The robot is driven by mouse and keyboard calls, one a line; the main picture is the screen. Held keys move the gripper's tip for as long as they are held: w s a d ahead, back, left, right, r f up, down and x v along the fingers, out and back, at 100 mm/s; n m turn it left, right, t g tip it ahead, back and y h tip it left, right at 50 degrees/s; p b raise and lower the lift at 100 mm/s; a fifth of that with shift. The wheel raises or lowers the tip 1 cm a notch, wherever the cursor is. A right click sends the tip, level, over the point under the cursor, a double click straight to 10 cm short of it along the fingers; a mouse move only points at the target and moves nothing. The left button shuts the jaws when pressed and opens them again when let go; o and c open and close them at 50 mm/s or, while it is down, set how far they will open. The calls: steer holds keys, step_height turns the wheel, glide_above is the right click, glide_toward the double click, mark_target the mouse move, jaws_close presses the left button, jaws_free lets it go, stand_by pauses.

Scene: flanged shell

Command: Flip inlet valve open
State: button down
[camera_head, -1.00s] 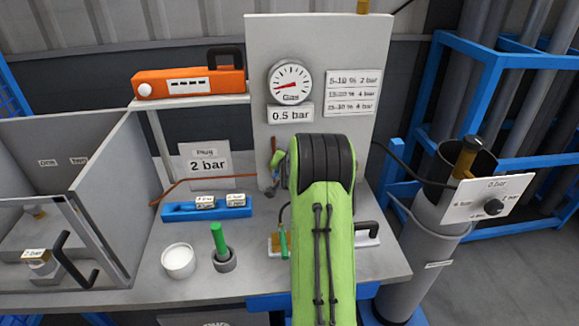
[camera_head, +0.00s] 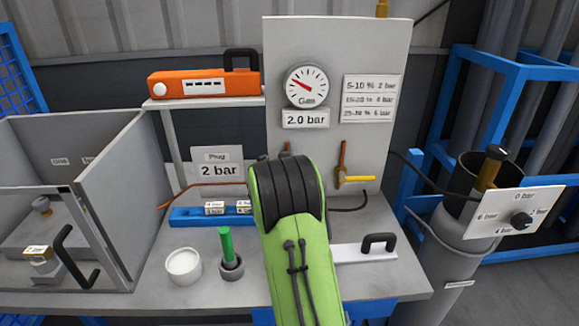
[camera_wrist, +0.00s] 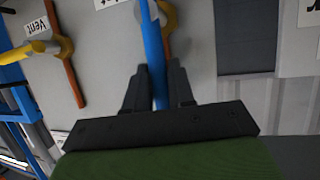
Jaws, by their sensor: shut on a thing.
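In the wrist view, the inlet valve's blue lever (camera_wrist: 152,42) runs down from the top edge between the fingers of my gripper (camera_wrist: 158,68). The fingers are shut on it. The lever lies roughly along the copper pipe (camera_wrist: 168,18) beside it. In the head view, my green arm hides the gripper and this lever. The pressure gauge (camera_head: 306,86) on the grey panel stands above a plate (camera_head: 305,119) reading 2.0 bar.
The vent valve's yellow lever (camera_head: 358,179) lies across its pipe, to the right of my arm. A green-handled tool (camera_head: 226,245) and a white cup (camera_head: 183,265) stand on the bench left of my arm. A white lid (camera_head: 362,253) with a black handle lies at right.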

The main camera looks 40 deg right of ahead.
steer(key=shift+a+f, duration=0.1)
steer(key=c, duration=1.1)
jaws_free()
steer(key=shift+o, duration=0.2)
steer(key=v, duration=1.5)
steer(key=shift+s+a+r, duration=0.2)
steer(key=shift+r, duration=0.05)
